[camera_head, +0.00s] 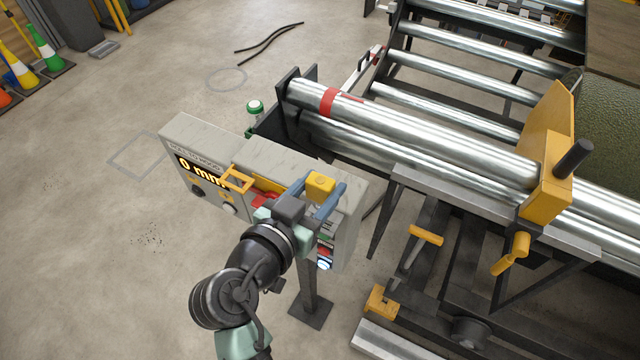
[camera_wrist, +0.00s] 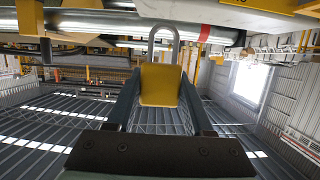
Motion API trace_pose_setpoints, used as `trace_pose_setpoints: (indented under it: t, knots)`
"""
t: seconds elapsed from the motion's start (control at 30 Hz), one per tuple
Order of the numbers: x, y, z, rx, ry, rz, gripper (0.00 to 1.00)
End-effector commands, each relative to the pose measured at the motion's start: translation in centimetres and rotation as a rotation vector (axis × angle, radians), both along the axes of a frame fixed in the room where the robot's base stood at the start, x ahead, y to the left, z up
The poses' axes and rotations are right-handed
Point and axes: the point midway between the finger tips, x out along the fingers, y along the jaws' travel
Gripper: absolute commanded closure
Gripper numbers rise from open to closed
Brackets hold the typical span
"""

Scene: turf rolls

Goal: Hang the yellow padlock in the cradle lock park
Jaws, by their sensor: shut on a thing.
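The yellow padlock (camera_head: 320,184) is held between the two blue-grey fingers of my gripper (camera_head: 323,194), at the right end of the grey console. In the wrist view, the padlock body (camera_wrist: 160,85) sits between the fingertips of my gripper (camera_wrist: 160,98), with its metal shackle pointing to the top of the picture. The console (camera_head: 290,160) carries a yellow bracket (camera_head: 237,179) and a recessed bay with yellow and red parts (camera_head: 264,191). I cannot tell which part is the cradle lock park. My arm and gripper hide part of the console front.
A "0 mm" display (camera_head: 198,171) is on the console's left half. Steel rollers (camera_head: 420,130) with a yellow clamp block (camera_head: 547,160) fill the right. A green-capped post (camera_head: 255,107) stands behind the console. The floor at left is mostly clear, with cones (camera_head: 42,52) at the far corner.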

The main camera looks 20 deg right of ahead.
Motion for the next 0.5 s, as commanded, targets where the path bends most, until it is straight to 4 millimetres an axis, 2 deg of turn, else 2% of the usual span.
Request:
trace_pose_setpoints:
  t: [0.03, 0.2, 0.5]
  knots:
    - [0.0, 0.0, -1.0, -0.001, -0.001, 0.000, 1.00]
    - [0.0, 0.0, -2.4, -0.001, -0.001, 0.000, 1.00]
    - [0.0, 0.0, -2.7, -0.001, -0.001, 0.001, 1.00]
